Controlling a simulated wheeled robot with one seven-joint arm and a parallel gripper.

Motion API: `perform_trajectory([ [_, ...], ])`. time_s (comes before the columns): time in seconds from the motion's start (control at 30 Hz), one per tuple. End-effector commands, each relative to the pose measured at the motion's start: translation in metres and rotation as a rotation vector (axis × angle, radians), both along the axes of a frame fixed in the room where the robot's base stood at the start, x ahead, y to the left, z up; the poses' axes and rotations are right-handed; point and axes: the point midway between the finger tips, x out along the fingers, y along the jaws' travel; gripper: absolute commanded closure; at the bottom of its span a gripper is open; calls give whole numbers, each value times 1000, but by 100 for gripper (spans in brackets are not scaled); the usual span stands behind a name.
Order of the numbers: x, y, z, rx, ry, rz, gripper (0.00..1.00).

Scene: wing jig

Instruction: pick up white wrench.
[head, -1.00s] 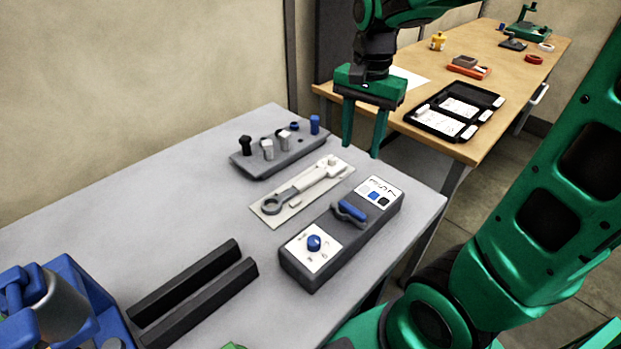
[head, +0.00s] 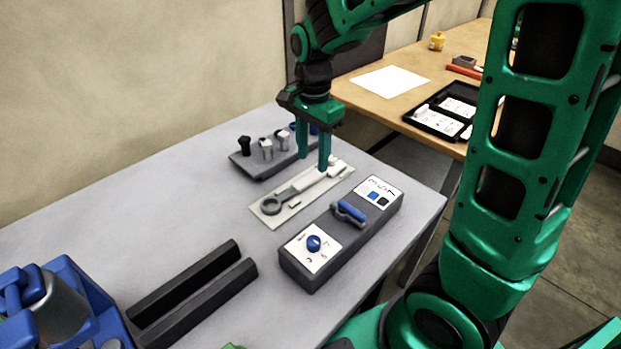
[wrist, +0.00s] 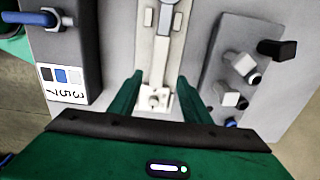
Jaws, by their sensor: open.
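The white wrench (head: 306,185), with a grey ring at its near end, lies on a flat cream plate (head: 268,220) on the grey table. In the wrist view the wrench (wrist: 161,45) runs away from me up the middle of the picture. My gripper (head: 314,164) is open and empty and points down over the far part of the wrench. In the wrist view my two fingers (wrist: 158,85) stand on either side of the plate's end. The head view does not clearly show the height left between fingertips and wrench. The fingers hide a little of the wrench's far end.
A grey block with pegs and knobs (head: 262,168) stands close left of the plate. A dark control box (head: 330,262) with blue knob and handle stands close right. Black rails (head: 195,290) and a blue fixture (head: 60,300) lie nearer. A wooden table (head: 390,98) stands behind.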

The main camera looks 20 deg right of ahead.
Motion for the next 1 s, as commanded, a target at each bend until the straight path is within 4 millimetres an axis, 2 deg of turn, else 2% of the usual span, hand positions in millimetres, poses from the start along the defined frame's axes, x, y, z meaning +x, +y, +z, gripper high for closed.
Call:
perform_trajectory([
  [0.3, -5, 2, -42, -1, 4, 1, 56],
  [0.63, -4, 2, -48, 1, 1, 1, 56],
  [0.8, -4, 2, -47, 1, 1, 1, 97],
  [0.83, -4, 2, -47, 1, 1, 1, 100],
  [1.0, -4, 2, -47, 0, 0, 1, 100],
])
